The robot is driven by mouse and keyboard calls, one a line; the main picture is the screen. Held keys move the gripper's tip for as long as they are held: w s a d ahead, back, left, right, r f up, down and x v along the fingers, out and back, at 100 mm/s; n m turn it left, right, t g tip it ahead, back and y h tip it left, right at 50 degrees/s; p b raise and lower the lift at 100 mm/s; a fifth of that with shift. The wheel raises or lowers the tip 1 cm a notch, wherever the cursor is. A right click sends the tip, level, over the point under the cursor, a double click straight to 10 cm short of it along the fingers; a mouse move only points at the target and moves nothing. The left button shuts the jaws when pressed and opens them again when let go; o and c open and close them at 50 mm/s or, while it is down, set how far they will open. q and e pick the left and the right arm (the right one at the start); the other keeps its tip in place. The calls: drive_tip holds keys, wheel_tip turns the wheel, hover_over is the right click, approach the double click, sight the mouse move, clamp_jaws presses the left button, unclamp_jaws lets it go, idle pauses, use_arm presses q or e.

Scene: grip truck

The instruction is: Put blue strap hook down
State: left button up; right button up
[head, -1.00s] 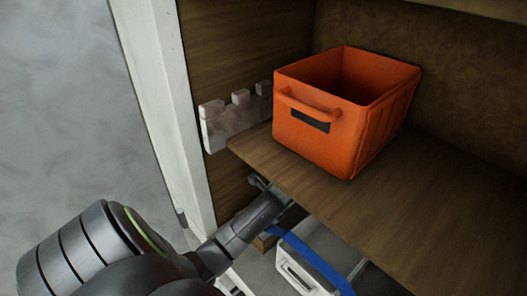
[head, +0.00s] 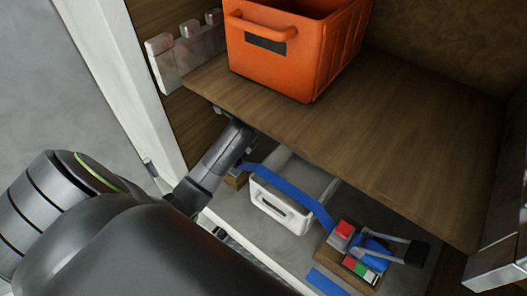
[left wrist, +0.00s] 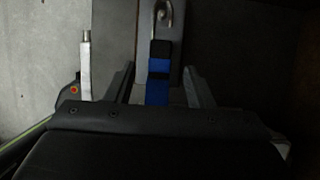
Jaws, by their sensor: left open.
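The blue strap (head: 292,188) runs over a white crate (head: 268,205) under the shelf. Its right end reaches a ratchet block (head: 362,254) with red and green parts. In the left wrist view the strap (left wrist: 159,92) ends in a metal hook (left wrist: 162,14), which lies over a greyish surface. My left gripper (left wrist: 158,78) is open, with one finger on each side of the strap below the hook. In the head view my left arm reaches under the shelf, and its fingertips and the hook are hidden there. My right gripper is not in view.
A wooden shelf (head: 350,130) lies just above my left gripper and carries an orange crate (head: 300,60). In the left wrist view a light metal rod (left wrist: 85,68) stands left of the fingers.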

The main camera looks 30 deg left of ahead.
use_arm(q)
drive_tip(key=d, duration=0.7)
drive_tip(key=s+d, duration=0.1)
drive_tip(key=d, duration=0.2)
drive_tip(key=shift+d, duration=0.15)
drive_tip(key=shift+d+r, duration=0.15)
drive_tip(key=shift+d, duration=0.75)
drive_tip(key=shift+s, duration=0.15)
